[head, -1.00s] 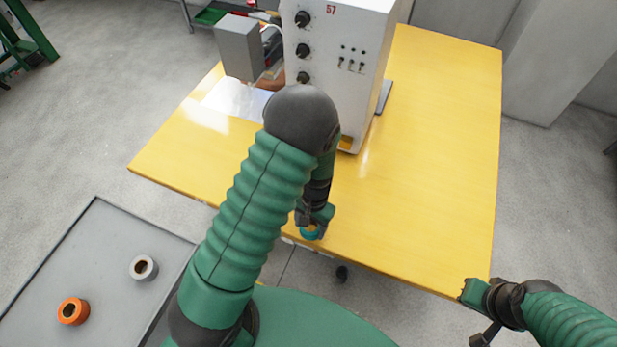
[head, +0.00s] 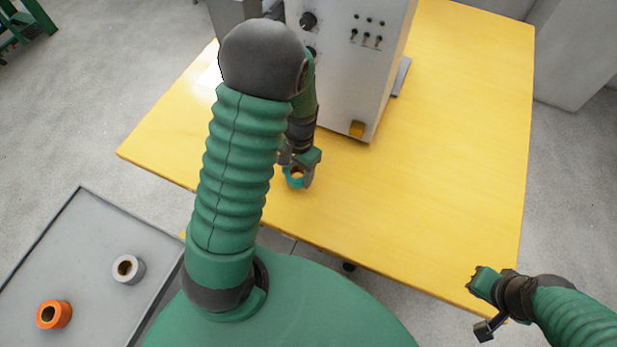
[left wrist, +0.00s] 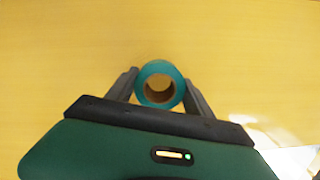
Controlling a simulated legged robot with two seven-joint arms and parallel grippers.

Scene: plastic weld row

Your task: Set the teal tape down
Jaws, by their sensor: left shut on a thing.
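The teal tape (head: 294,181) is a small roll with a brown core. My left gripper (head: 298,174) is shut on it, over the front part of the yellow table (head: 440,170). In the left wrist view the teal tape (left wrist: 160,68) sits between the two fingers, its round opening facing the camera. I cannot tell whether the roll touches the table. My right gripper (head: 474,284) is at the table's front right corner; its fingers are too small to read.
A white machine (head: 365,70) with knobs and switches stands at the back of the table. A grey tray surface (head: 85,245) at lower left holds an orange roll (head: 53,314) and a grey roll (head: 128,269). The table's right side is clear.

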